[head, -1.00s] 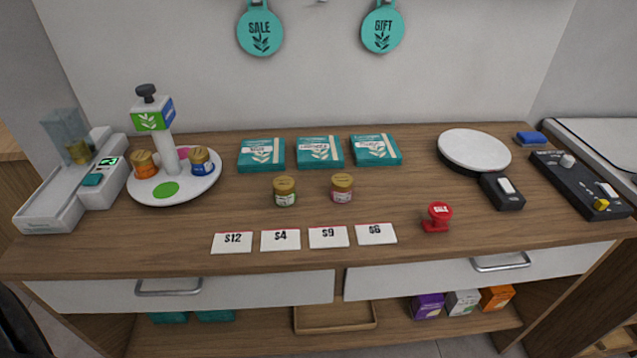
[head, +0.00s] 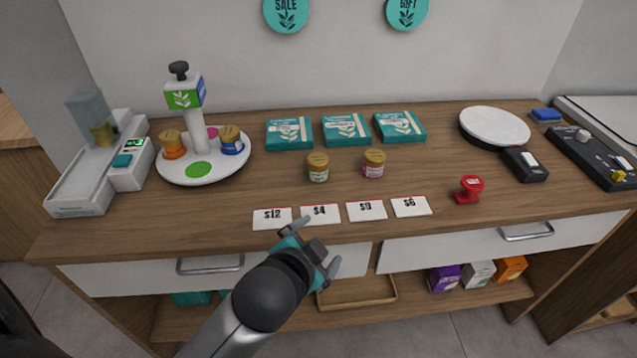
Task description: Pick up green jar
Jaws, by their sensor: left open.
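The green jar (head: 318,168) is small, with a gold lid and a green-edged label. It stands upright on the wooden counter, left of a similar jar with a pink label (head: 374,164). My left gripper (head: 318,245) is open and empty in front of the counter's front edge, below the price cards in the picture and apart from the jar. My right gripper does not show.
Price cards (head: 320,215) lie between the jars and the front edge. Teal boxes (head: 346,130) lie behind the jars. A white round stand (head: 176,171) with two jars is at left. A red stamp (head: 470,189) stands at right.

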